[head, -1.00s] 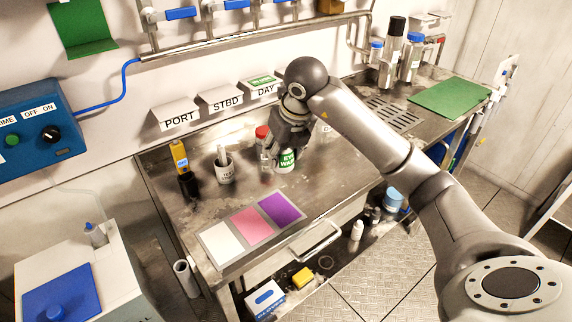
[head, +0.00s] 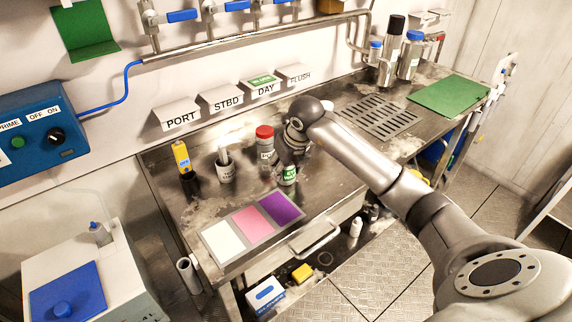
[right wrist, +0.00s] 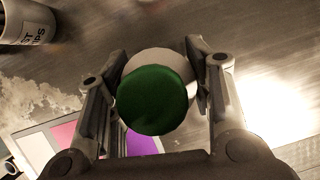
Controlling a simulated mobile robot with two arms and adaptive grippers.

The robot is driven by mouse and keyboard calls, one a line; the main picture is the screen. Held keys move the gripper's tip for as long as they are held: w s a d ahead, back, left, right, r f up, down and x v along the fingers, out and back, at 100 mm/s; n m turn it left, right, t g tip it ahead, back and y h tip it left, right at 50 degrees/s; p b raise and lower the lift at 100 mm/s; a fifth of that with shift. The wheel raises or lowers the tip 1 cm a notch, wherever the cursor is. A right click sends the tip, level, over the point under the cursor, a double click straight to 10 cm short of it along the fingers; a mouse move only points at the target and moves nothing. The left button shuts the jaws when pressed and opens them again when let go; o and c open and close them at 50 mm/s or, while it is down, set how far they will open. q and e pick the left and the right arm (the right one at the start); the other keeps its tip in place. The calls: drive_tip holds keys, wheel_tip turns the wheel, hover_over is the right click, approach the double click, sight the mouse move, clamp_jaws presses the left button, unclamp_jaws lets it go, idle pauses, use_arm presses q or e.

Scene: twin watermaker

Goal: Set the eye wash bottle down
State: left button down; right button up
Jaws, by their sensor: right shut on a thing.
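The eye wash bottle (head: 289,175) is white with a green label in the head view, low over or on the steel bench behind the purple square. In the right wrist view its green cap (right wrist: 156,100) fills the space between the fingers. My right gripper (head: 288,158) is shut on the bottle from above. It shows in the right wrist view with a finger on each side of the bottle (right wrist: 154,80). I cannot tell whether the bottle's base touches the bench. My left gripper is not in view.
A red-capped bottle (head: 265,142) stands close left of the gripper. A cup of test strips (head: 225,170) and a yellow meter (head: 181,156) stand farther left. The colored card (head: 236,243) lies in front. A drain grate (head: 378,118) is to the right.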

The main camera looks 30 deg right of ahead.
drive_tip(key=shift+f, duration=0.1)
drive_tip(key=o, duration=1.1)
drive_tip(key=shift+o, duration=0.2)
